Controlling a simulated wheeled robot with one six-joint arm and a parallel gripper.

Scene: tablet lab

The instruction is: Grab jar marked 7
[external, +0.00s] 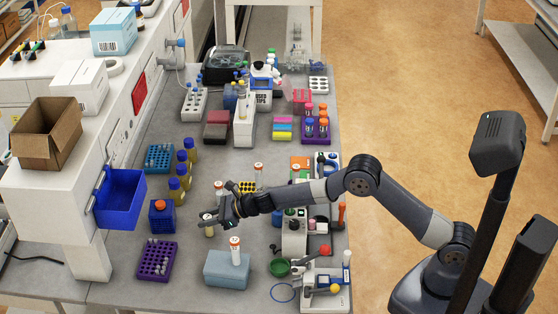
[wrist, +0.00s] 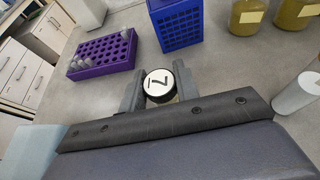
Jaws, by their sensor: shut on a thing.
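The jar marked 7 (wrist: 159,84) shows its white lid with a black 7 and dark rim in the wrist view, between my two grey fingers. My gripper (wrist: 158,90) is shut on it.
A purple rack (wrist: 104,53) with a few tubes and a blue rack (wrist: 176,25) stand beyond the jar. Yellow-brown bottles (external: 181,171) stand behind. A pale blue block (external: 227,269) with a white bottle (external: 235,250) stands nearer. A blue bin (external: 119,199) is at left.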

